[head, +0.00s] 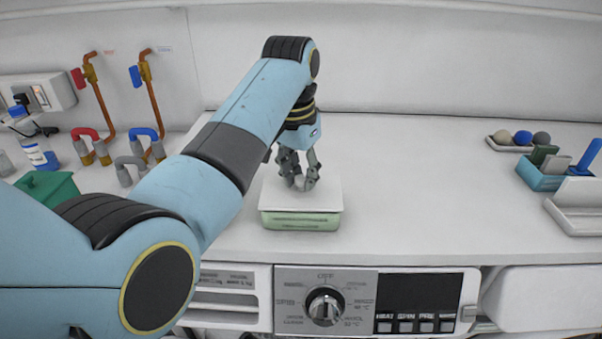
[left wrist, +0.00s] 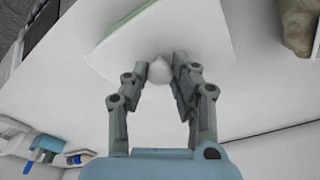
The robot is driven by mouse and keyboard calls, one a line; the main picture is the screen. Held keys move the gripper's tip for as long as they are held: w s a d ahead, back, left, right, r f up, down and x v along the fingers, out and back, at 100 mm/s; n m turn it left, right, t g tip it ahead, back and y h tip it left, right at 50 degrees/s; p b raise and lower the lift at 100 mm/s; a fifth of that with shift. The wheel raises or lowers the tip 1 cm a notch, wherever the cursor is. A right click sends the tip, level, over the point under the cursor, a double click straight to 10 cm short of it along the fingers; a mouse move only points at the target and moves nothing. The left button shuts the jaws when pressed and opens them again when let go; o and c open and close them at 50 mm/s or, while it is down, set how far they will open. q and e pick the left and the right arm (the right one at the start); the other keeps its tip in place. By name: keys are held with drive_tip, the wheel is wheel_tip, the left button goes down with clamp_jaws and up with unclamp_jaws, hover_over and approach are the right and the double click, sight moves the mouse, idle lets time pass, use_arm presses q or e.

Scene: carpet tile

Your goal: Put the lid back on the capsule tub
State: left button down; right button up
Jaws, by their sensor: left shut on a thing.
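The capsule tub (head: 300,222) is a low pale green box on the white worktop, in the middle of the head view. Its square white lid (head: 325,199) lies over its top, covering the inside. I cannot tell whether the lid is fully seated or slightly above the rim. My left gripper (head: 299,184) points down and is shut on the lid's round white knob (left wrist: 159,73), with the fingers on either side of it. In the left wrist view the lid (left wrist: 205,35) fills the upper middle, with a green strip of tub (left wrist: 125,20) along its edge. My right gripper is not in view.
A tray with balls (head: 520,138), a blue box (head: 541,176) and a white tray (head: 578,207) stand at the right. A green box (head: 47,188), bottle (head: 40,155) and pipes (head: 152,105) are at the left. The worktop right of the tub is clear.

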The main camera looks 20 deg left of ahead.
use_arm(q)
drive_tip(key=shift+f, duration=0.15)
idle(0.5)
drive_tip(key=c, duration=1)
unclamp_jaws()
drive_tip(key=shift+o, duration=0.4)
drive_tip(key=o, duration=0.4)
drive_tip(key=shift+r, duration=3.55)
drive_tip(key=shift+c, duration=0.2)
